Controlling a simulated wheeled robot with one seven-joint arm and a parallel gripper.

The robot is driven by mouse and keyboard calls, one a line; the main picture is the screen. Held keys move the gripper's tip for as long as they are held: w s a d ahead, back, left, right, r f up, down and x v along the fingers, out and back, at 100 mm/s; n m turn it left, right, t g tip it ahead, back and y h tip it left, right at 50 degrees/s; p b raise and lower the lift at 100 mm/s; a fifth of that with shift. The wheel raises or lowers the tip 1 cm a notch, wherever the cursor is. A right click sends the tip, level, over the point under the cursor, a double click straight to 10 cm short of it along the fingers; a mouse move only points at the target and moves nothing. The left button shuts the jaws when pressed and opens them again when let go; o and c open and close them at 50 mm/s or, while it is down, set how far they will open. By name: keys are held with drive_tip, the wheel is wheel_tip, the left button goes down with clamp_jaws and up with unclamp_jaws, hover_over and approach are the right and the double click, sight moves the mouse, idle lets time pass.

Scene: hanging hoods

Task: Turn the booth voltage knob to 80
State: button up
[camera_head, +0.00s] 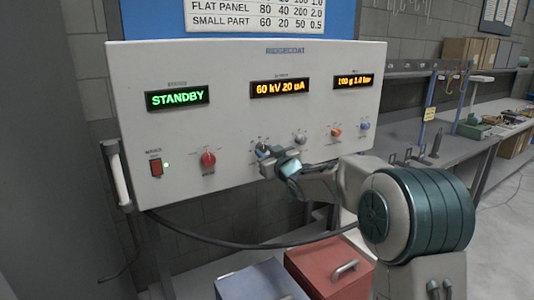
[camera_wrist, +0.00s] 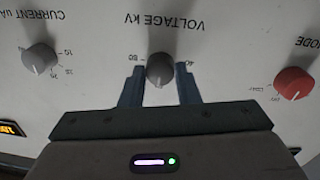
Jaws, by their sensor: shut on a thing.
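The grey voltage knob (camera_wrist: 160,66) is on the white booth panel (camera_head: 220,120), under the upside-down label "VOLTAGE kV" in the wrist view. Its white pointer mark faces the bottom of that view, between the 80 at left and the 40 at right. My gripper (camera_wrist: 160,82) is shut on the knob, one finger on each side. In the head view my gripper (camera_head: 267,154) covers most of the knob. The middle display (camera_head: 282,88) reads 60 kV 20 uA.
The red mode knob (camera_head: 208,159) and the grey current knob (camera_head: 300,138) flank the voltage knob. Orange (camera_head: 336,132) and blue (camera_head: 365,125) knobs sit farther right. A red switch (camera_head: 156,168) is at left. The green display (camera_head: 177,97) reads STANDBY.

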drive_tip(key=m+p, duration=0.2)
drive_tip(key=m, duration=0.3)
drive_tip(key=shift+r, duration=0.15)
drive_tip(key=m+p, duration=0.2)
drive_tip(key=m, duration=0.2)
drive_tip(key=shift+m+p, duration=0.3)
drive_tip(key=shift+p, duration=0.05)
drive_tip(key=m+p, duration=0.2)
drive_tip(key=m, duration=0.3)
drive_tip(key=shift+g, duration=0.4)
drive_tip(key=shift+m+y, duration=0.4)
drive_tip(key=shift+m, duration=1.8)
drive_tip(key=o, duration=1)
drive_tip(key=shift+s+d, duration=0.1)
